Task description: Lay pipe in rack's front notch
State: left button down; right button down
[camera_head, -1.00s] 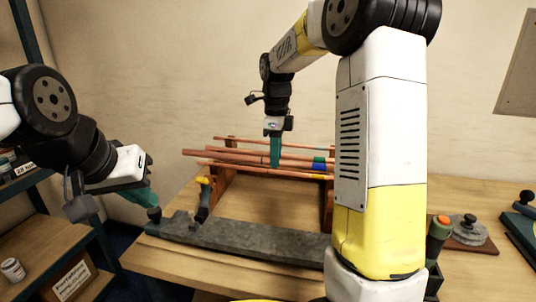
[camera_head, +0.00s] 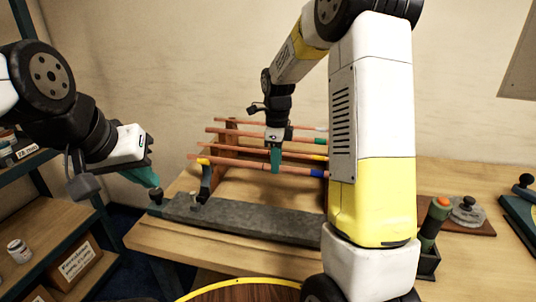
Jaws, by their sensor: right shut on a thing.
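My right gripper (camera_head: 275,165) points down with teal fingers shut on the front copper pipe (camera_head: 235,163), near the pipe's middle. This pipe runs left to right across the front of the wooden rack (camera_head: 229,134), with a blue band near its right end. I cannot tell whether it rests in the front notch. My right arm hides the rack's right side and the pipe ends there. My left gripper (camera_head: 148,180) has teal fingers near the left end of the grey bar; I cannot tell whether they are apart.
Several more pipes (camera_head: 235,132) lie behind, across the rack. A long grey bar (camera_head: 245,219) lies along the table's (camera_head: 160,238) front, with a dark, yellow-tipped clamp (camera_head: 205,181) at its left. A green-handled tool (camera_head: 434,222) stands at right. A shelf (camera_head: 45,222) is at left.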

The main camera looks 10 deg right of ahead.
jog(key=c, duration=0.9)
grip_release()
jog(key=shift+r, duration=3.5)
